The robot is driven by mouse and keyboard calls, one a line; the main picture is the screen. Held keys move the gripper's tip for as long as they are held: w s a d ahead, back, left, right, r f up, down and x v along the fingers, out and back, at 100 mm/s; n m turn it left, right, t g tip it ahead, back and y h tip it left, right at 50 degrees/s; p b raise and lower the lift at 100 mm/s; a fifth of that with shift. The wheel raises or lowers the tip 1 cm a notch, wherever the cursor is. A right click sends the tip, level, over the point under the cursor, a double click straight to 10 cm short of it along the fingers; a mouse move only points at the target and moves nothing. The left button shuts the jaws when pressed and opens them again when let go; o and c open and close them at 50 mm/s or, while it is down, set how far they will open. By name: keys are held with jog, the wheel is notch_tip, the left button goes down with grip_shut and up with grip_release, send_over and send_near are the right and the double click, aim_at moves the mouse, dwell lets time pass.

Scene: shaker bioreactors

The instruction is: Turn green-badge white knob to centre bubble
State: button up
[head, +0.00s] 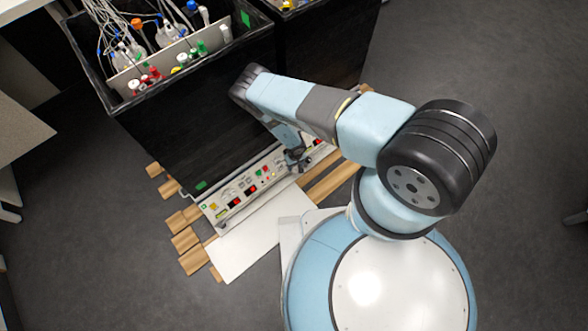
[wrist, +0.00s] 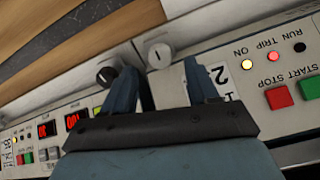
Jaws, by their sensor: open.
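A white knob (wrist: 158,55) with a dark pointer line shows in the wrist view, between and just beyond the fingertips of my gripper (wrist: 160,66). The jaws are open, and I cannot tell whether they touch the knob. A black knob (wrist: 107,74) sits just left of it, beside the left finger. No green badge can be made out beside the white knob; the fingers hide part of the panel. In the head view my gripper (head: 294,160) is over the control panel (head: 212,218). No bubble can be made out clearly.
In the wrist view, a red button (wrist: 278,97), a green button (wrist: 310,87) and lit lamps lie to the right; red displays (wrist: 47,129) lie left. A tall black box (head: 190,135) stands behind the panel. Wooden slats (head: 194,261) lie on the floor.

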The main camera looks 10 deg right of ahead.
aim_at(295, 169)
jog(key=shift+f, duration=2.2)
